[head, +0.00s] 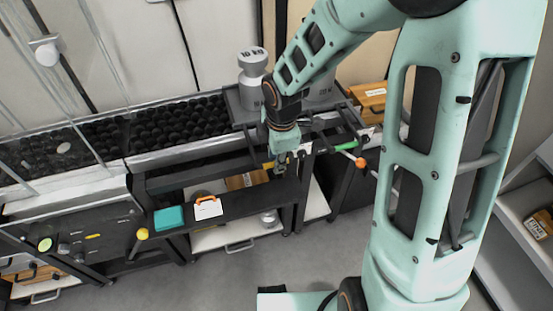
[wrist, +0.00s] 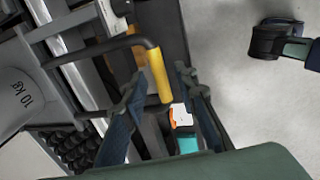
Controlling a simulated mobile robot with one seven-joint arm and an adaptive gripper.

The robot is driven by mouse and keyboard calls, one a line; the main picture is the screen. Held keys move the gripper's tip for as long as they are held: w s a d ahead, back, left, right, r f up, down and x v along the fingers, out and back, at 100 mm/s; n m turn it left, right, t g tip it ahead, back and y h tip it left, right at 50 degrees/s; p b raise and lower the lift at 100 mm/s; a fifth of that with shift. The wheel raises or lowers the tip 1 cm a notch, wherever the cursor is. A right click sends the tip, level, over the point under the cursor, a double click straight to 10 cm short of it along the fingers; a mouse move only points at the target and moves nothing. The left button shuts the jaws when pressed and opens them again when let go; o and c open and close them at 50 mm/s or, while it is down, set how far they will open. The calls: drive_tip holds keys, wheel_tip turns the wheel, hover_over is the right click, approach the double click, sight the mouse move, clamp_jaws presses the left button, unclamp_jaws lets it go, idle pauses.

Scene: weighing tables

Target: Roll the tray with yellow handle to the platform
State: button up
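The yellow handle (wrist: 158,75) sits on a dark bar in the wrist view, between the two fingers of my open gripper (wrist: 168,105). I cannot tell whether either finger touches it. In the head view, the yellow handle (head: 268,165) shows only as a small bit beside my gripper (head: 279,172). The grey tray (head: 236,108) lies behind my gripper, partly hidden by my arm. A grey 10 kg weight (head: 252,80) stands on it; the weight also shows at the left of the wrist view (wrist: 15,98). I cannot tell which surface is the platform.
A bed of black balls (head: 185,122) runs left of the tray. A green handle (head: 346,145) is to the right. A dark shelf (head: 240,206) holds a teal box (head: 169,218) and a white card with an orange clip (head: 207,208). Grey floor (head: 330,240) is open in front.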

drive_tip(key=shift+c, duration=0.3)
clamp_jaws()
